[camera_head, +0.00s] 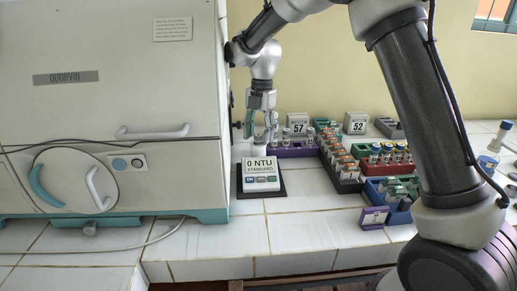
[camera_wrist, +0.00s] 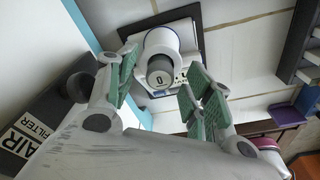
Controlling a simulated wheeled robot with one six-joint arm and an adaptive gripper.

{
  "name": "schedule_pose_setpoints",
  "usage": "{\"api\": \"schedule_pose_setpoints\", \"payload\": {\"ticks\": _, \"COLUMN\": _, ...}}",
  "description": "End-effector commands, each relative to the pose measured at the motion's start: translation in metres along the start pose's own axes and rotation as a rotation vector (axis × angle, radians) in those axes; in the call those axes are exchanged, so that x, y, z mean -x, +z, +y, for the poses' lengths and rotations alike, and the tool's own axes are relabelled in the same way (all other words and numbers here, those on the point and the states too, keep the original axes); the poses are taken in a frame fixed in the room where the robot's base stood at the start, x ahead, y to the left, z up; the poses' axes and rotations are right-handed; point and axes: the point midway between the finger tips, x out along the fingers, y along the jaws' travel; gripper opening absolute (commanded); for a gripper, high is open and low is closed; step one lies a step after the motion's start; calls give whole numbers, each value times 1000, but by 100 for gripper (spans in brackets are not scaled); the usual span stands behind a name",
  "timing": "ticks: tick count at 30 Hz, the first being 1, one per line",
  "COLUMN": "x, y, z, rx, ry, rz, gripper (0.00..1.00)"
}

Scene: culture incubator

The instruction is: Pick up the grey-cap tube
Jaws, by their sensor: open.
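The grey-cap tube (camera_wrist: 160,76) shows end-on in the wrist view, a white body with a grey cap marked "0". In the wrist view, the green-padded fingers of my gripper (camera_wrist: 162,82) are spread apart, one on each side of the cap, with gaps between. Whether the fingertips reach down to cap height, I cannot tell.
The incubator (camera_head: 110,110) stands close at the left. A purple rack (camera_head: 297,151) of tubes is to the right, with a long dark rack (camera_head: 346,183) and a red rack (camera_head: 372,166) beyond. A black "AIR FILTER" box (camera_wrist: 40,130) is near my gripper in the wrist view.

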Motion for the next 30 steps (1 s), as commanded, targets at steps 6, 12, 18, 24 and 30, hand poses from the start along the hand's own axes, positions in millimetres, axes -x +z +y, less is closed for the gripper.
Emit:
{"api": "schedule_pose_setpoints", "payload": {"ticks": 6, "x": 0, "y": 0, "z": 0, "rx": -1, "ry": 0, "rz": 0, "gripper": 33}}
{"api": "schedule_pose_setpoints", "payload": {"ticks": 12, "x": 0, "y": 0, "z": 0, "rx": -1, "ry": 0, "rz": 0, "gripper": 4}}
{"api": "schedule_pose_setpoints", "payload": {"ticks": 18, "x": 1, "y": 0, "z": 0, "rx": -1, "ry": 1, "rz": 0, "gripper": 0}}
{"api": "schedule_pose_setpoints", "payload": {"ticks": 24, "x": 18, "y": -2, "z": 1, "rx": -1, "ry": 4, "rz": -2, "gripper": 0}}
{"api": "schedule_pose_setpoints", "payload": {"ticks": 30, "x": 61, "y": -7, "z": 1, "rx": -1, "ry": 5, "rz": -2, "gripper": 0}}
